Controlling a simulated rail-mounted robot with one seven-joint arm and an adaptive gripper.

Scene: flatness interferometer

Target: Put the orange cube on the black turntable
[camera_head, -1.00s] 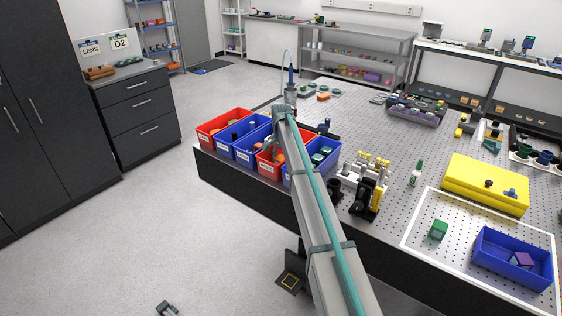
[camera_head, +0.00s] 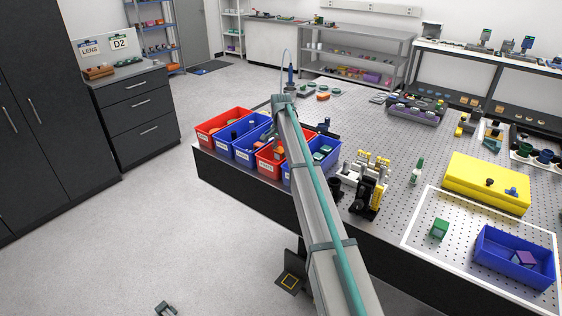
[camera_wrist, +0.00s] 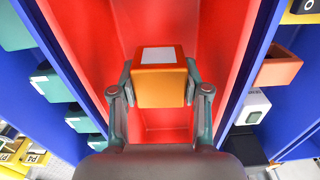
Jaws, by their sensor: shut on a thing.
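The orange cube (camera_wrist: 161,84), with a pale label on one face, is between the two fingers of my gripper (camera_wrist: 160,85) in the wrist view. The fingers are shut on its sides. The cube is in or just above the red bin (camera_wrist: 222,45); its exact height is unclear. In the head view my arm reaches over the row of bins, and the gripper and cube are largely hidden behind it. I cannot pick out the black turntable with certainty in either view.
Blue bins (camera_wrist: 60,50) flank the red bin on both sides, with green blocks on the left. On the perforated table stand black and yellow optics (camera_head: 370,185), a yellow case (camera_head: 485,180), a green cube (camera_head: 439,229) and a blue bin (camera_head: 490,265) inside a white outline.

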